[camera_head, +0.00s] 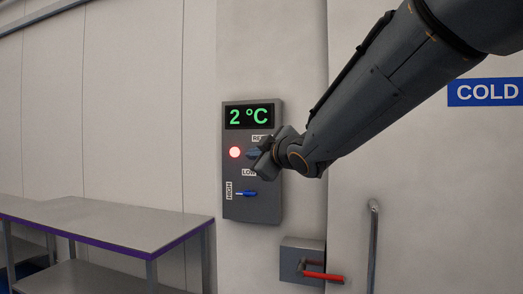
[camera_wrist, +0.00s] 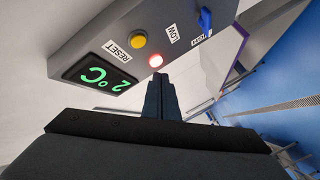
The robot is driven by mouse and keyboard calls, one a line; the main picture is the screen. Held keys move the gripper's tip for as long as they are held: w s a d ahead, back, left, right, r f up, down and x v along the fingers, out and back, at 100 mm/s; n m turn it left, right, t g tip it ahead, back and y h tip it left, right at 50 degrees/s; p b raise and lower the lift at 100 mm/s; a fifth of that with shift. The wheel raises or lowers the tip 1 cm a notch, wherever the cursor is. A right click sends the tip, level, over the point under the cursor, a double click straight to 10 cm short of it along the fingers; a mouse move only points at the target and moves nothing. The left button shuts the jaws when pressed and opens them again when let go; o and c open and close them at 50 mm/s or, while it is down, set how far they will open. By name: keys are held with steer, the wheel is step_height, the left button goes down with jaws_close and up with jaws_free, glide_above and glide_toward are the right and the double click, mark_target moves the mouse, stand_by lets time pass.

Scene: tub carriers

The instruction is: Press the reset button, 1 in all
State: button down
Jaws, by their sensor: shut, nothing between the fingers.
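The grey control panel (camera_head: 270,208) is on the wall, with a green "2 °C" display (camera_head: 249,116). In the wrist view the yellow button (camera_wrist: 138,41) sits beside the RESET label (camera_wrist: 117,50). In the head view my arm and gripper hide the button and part of that label. A lit red lamp (camera_head: 235,152) is next to the button; it also shows in the wrist view (camera_wrist: 155,61). My gripper (camera_wrist: 158,78) is shut and empty, its tips in front of the panel near the lamp and button. I cannot tell the gap to the panel.
A blue lever (camera_head: 247,194) is low on the panel by the HIGH label. A grey box with a red handle (camera_head: 325,276) is below right, beside a vertical door handle (camera_head: 373,240). A steel table (camera_head: 110,225) stands at the left.

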steer(key=shift+w+d+p, duration=0.3)
steer(key=shift+w, duration=0.55)
steer(key=shift+w+d+p, duration=0.35)
steer(key=shift+w, duration=0.55)
steer(key=shift+w+d+p, duration=0.3)
steer(key=shift+w, duration=0.55)
steer(key=shift+w, duration=0.1)
steer(key=shift+w+d, duration=0.1)
steer(key=shift+w, duration=0.2)
steer(key=shift+w+d+p, duration=0.15)
steer(key=shift+w+p, duration=0.15)
steer(key=shift+w, duration=0.15)
stand_by(0.7)
steer(key=shift+s, duration=0.15)
steer(key=shift+s+a+b, duration=0.25)
steer(key=shift+s+b, duration=0.1)
steer(key=shift+s, duration=0.35)
steer(key=shift+s+a+b, duration=0.3)
steer(key=shift+s+b, duration=0.05)
steer(key=shift+s, duration=0.45)
steer(key=shift+s+a+b, duration=0.25)
steer(key=shift+s+b, duration=0.1)
steer(key=shift+s, duration=0.4)
steer(key=shift+s+a+b, duration=0.3)
steer(key=shift+s+b, duration=0.05)
steer(key=shift+s, duration=0.45)
